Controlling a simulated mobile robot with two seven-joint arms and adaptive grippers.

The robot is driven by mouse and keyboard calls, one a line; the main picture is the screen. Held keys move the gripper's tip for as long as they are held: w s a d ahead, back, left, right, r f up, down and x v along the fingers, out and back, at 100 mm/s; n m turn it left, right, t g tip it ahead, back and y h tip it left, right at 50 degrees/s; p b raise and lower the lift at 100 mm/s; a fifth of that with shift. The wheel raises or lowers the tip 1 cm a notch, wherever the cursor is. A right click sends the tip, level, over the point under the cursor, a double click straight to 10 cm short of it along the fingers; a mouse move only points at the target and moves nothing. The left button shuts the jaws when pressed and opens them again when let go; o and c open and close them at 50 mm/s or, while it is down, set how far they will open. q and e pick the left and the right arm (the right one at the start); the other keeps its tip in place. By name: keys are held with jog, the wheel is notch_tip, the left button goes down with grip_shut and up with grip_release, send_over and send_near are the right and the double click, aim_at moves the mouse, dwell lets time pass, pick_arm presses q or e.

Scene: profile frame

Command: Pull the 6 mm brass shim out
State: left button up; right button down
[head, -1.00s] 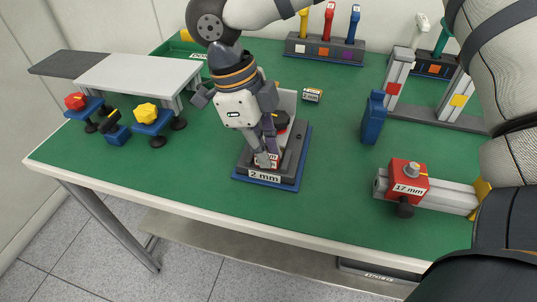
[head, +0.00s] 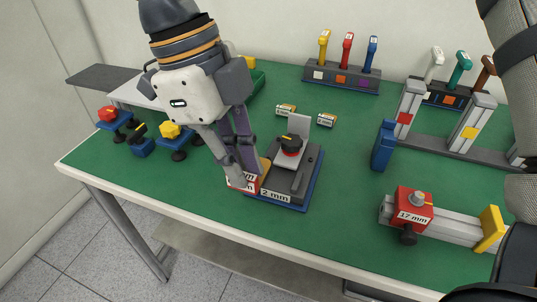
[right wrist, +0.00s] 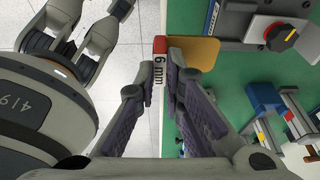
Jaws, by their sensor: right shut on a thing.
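The brass shim (right wrist: 195,52) is a flat gold plate with a red and white tag marked 6 mm (right wrist: 160,68). My right gripper (head: 245,172) is shut on the tag; the right wrist view shows the tag between its fingertips (right wrist: 161,78). In the head view the brass (head: 265,167) shows at the left side of the grey fixture (head: 300,178), which has a blue base and a 2 mm label. I cannot tell whether its end still overlaps the fixture. A gripper-like part, probably my left gripper (right wrist: 75,40), shows at top left in the right wrist view, jaw state unclear.
A black knob with a red ring (head: 291,145) sits on the fixture. Two small labelled blocks (head: 286,109) lie behind it. A blue block (head: 384,146) and a red 17 mm clamp (head: 413,210) stand to the right. The green table (head: 330,225) is clear in front.

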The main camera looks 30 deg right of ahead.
jog(key=shift+s+a+r, duration=0.3)
jog(key=shift+s+a, duration=0.1)
jog(key=shift+a, duration=0.25)
jog(key=shift+s+a+r, duration=0.3)
jog(key=shift+s+a, duration=0.1)
jog(key=shift+a, duration=0.25)
jog(key=s+a, duration=0.5)
jog(key=shift+a, duration=0.35)
